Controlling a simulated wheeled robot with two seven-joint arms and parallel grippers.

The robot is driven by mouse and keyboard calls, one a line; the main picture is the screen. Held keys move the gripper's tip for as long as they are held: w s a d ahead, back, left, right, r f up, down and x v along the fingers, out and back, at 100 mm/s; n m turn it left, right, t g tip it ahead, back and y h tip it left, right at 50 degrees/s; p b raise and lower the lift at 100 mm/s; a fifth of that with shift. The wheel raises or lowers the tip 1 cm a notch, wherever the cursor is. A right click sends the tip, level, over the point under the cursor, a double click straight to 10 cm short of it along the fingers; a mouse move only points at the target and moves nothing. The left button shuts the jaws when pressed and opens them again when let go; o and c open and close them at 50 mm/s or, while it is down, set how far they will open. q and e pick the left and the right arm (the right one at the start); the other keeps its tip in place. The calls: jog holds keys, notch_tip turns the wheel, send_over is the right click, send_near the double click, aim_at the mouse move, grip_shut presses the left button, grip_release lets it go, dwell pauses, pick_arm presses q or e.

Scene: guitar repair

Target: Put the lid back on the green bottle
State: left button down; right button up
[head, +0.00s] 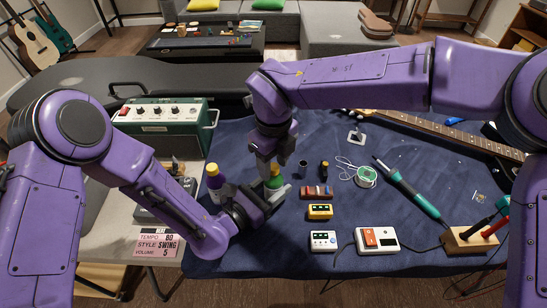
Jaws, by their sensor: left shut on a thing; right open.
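The green bottle (275,182) stands on the blue cloth, mostly hidden between my two grippers. My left gripper (276,194) comes in low from the left and is shut on it. My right gripper (267,168) points down directly above the bottle, with its jaws open around the bottle's top. A little yellow shows between the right fingers, but I cannot tell whether it is the lid or whether it sits on the bottle.
A soldering iron (412,190) and guitar neck (450,134) lie beyond. A green amplifier (160,128) stands behind left.

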grip_shut()
jog(key=shift+m, duration=0.9)
jog(key=shift+o, duration=0.7)
grip_release()
notch_tip(320, 180, up, 12)
pick_arm(q)
jog(key=shift+c, duration=1.6)
grip_release()
